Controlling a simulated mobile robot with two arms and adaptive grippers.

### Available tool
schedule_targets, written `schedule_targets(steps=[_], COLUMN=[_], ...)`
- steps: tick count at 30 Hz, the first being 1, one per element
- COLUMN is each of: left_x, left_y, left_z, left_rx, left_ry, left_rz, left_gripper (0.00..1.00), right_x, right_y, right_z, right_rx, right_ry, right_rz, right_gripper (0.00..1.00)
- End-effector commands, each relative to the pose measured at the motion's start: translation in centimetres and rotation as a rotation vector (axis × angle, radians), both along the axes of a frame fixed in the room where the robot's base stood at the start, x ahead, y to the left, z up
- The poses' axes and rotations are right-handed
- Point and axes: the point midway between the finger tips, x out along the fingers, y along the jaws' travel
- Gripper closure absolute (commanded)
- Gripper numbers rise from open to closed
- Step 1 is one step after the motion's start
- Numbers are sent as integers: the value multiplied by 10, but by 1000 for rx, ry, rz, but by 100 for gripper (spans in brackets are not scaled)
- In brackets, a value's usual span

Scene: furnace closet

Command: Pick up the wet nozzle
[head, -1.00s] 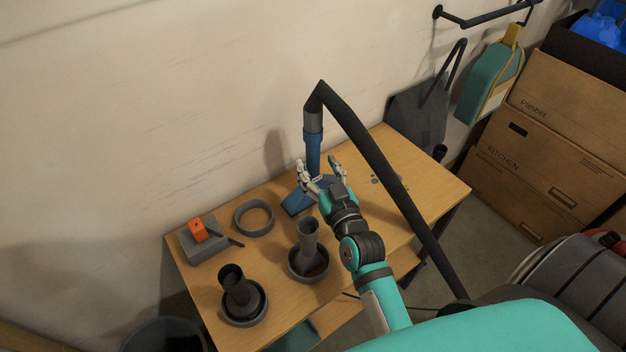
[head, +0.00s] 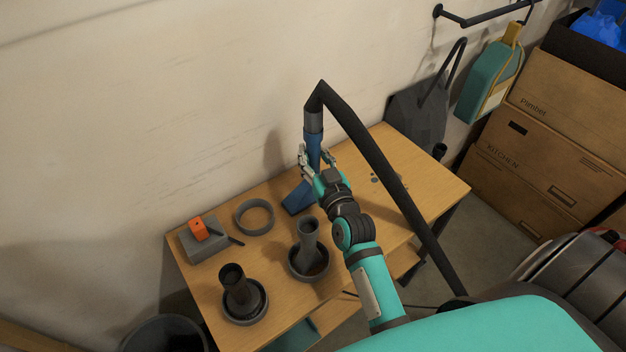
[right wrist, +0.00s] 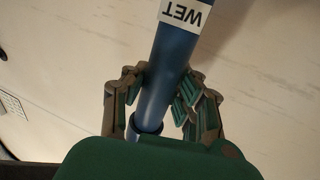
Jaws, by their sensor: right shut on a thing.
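The wet nozzle (head: 313,141) is a blue tube with a flared blue foot, upright on the wooden table, with a grey collar and black hose at its top. In the right wrist view the blue tube (right wrist: 172,70) carries a white label reading "WET". My right gripper (head: 313,160) is shut on the tube, above the foot. In the right wrist view its fingers (right wrist: 165,98) lie on both sides of the tube. The foot (head: 298,199) appears to rest on the table, partly hidden by the gripper. My left gripper is not in view.
The wooden table (head: 437,192) holds an empty grey ring (head: 254,217), two dark nozzles in round holders (head: 240,291) (head: 308,245), and a grey block with an orange part (head: 198,230). The black hose (head: 372,145) arches down to the right. The wall stands close behind; cardboard boxes (head: 545,150) are at right.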

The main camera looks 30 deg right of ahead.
Motion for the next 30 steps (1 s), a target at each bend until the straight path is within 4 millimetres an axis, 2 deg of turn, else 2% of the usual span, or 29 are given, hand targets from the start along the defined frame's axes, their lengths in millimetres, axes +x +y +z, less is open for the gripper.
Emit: schedule_targets(steps=[24,30], left_x=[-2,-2], left_y=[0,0], left_z=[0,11], left_rx=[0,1], left_ry=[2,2], left_rz=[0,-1], left_gripper=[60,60], right_x=[0,0], right_y=[0,0], right_z=[2,12], right_rx=[-1,0], right_ry=[-4,-4], right_rz=[0,0], right_gripper=[100,100])
